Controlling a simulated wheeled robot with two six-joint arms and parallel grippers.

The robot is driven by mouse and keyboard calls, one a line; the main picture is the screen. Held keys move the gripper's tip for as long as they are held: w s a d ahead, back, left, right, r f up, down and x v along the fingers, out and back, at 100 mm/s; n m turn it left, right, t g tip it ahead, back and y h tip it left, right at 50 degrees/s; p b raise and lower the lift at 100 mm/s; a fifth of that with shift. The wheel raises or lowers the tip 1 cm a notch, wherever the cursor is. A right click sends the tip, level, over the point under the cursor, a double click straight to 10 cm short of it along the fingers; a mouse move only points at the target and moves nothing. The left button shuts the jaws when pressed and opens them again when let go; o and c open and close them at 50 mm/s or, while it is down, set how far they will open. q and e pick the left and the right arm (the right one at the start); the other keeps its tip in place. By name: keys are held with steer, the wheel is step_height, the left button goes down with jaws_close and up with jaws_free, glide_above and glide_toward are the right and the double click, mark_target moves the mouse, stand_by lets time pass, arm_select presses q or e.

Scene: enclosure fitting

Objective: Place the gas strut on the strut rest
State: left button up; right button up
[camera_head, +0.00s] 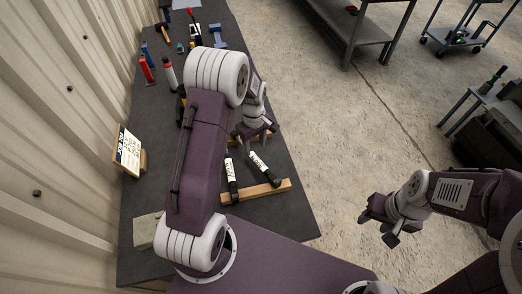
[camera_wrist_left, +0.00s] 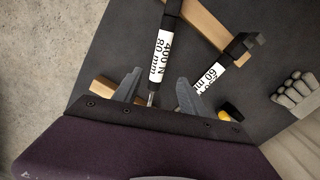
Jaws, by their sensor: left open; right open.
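Two black gas struts with white labels lie on the dark bench. The right one, a strut marked 400 N 80 mm (camera_head: 262,165), also shows in the left wrist view (camera_wrist_left: 163,50). The left one, marked 60 mm (camera_head: 231,178), shows there too (camera_wrist_left: 211,75). Their black ends lie at a wooden bar (camera_head: 270,189), which looks like part of the rest. A second wooden bar (camera_wrist_left: 103,88) is partly hidden by my left gripper. My left gripper (camera_wrist_left: 158,82) is open, its fingers either side of the 400 N strut's thin rod end. My right gripper (camera_head: 378,222) is open and empty over the floor.
A job card on a wooden stand (camera_head: 128,153) stands by the ribbed wall. The bench's right edge borders open floor.

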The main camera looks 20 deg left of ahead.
mark_target(256, 158)
arm_select(q)
step_height(256, 158, down, 4)
steer(key=shift+d+f+p, duration=0.15)
steer(key=shift+p, duration=0.55)
steer(key=f, duration=0.2)
steer(key=f+p, duration=0.1)
steer(key=shift+s+f, duration=0.2)
steer(key=shift+f, duration=0.2)
steer(key=shift+w+f, duration=0.15)
steer(key=shift+w, duration=0.15)
steer(key=c, duration=0.5)
steer(key=shift+d, duration=0.1)
steer(key=c, duration=0.5)
jaws_close()
arm_select(e)
steer(key=r, duration=0.3)
steer(key=shift+s, duration=0.4)
